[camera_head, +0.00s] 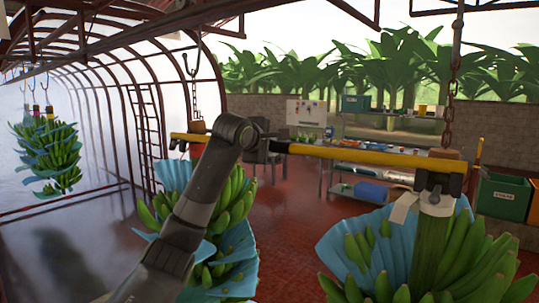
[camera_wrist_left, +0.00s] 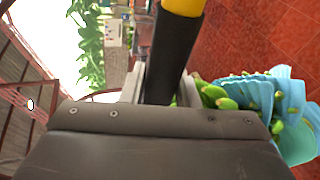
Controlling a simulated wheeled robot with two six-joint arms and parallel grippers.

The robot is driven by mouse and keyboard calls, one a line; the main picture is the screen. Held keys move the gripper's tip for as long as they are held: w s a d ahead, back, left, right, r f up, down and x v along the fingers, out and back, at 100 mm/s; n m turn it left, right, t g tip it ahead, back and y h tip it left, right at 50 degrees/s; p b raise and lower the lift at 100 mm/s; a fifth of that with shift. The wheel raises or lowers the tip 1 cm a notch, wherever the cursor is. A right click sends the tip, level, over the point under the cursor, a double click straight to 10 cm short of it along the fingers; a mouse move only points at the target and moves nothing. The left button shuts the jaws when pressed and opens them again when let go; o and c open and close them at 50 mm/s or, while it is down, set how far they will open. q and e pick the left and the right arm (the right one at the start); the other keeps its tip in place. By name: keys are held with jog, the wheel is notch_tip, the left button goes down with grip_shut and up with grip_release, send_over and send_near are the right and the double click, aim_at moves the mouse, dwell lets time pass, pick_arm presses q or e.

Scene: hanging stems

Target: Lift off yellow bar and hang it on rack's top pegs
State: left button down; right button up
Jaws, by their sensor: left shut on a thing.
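The yellow bar (camera_head: 350,154) runs across the head view between two hanging banana stems, with a black grip in its middle and a dark fork at each end. Its right end is at the right stem (camera_head: 430,240), its left end by the left stem (camera_head: 235,195). My left gripper (camera_head: 272,146) is shut on the bar's black middle. In the left wrist view the black grip (camera_wrist_left: 172,60) runs between the jaws, with yellow (camera_wrist_left: 183,6) beyond. A shelf rack (camera_head: 390,115) stands at the back; I cannot make out its pegs. My right gripper is not in view.
Chains (camera_head: 449,105) hold the stems, which wear blue sheets. A third bunch (camera_head: 50,155) hangs far left. Green bins (camera_head: 503,196) stand at the right, a chair (camera_head: 262,150) and white board (camera_head: 305,112) at the back. Red floor between is open.

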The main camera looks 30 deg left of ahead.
pick_arm(q)
notch_tip(320, 180, up, 7)
jog(key=shift+d+f+b, duration=0.1)
jog(key=shift+b, duration=1.1)
jog(key=shift+r, duration=0.85)
jog(key=shift+s, duration=0.1)
jog(key=shift+s+f+b, duration=0.15)
jog(key=shift+s+b, duration=0.35)
jog(key=shift+b, duration=0.35)
jog(key=s+a+b, duration=0.1)
jog(key=s+b, duration=0.6)
jog(key=s, duration=0.3)
jog(key=shift+w, duration=0.1)
